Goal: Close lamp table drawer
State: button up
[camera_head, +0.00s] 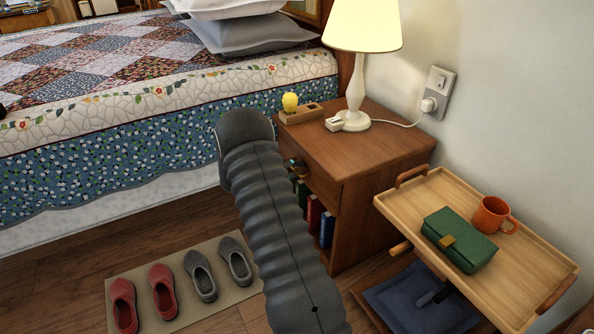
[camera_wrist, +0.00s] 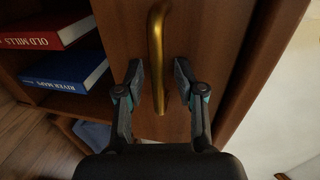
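The wooden lamp table (camera_head: 388,165) stands beside the bed in the head view, with books on its lower shelf. My arm hides most of its drawer front there. In the wrist view the wooden drawer front (camera_wrist: 212,35) fills the middle and carries a curved brass handle (camera_wrist: 157,50). My gripper (camera_wrist: 159,78) is open, with one finger on each side of the handle's near end. I see gaps between the fingers and the handle; whether they touch at depth I cannot tell. How far the drawer stands out is not clear.
A lit lamp (camera_head: 357,70) and a small wooden holder (camera_head: 301,113) stand on the table top. A tray table (camera_head: 470,190) with a green bag (camera_head: 459,240) and orange mug (camera_head: 491,215) is at right. Shoes on a mat (camera_head: 190,318) lie at left.

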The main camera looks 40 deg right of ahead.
jog(key=shift+a, duration=0.1)
jog(key=v, duration=1.2)
dwell(0.4)
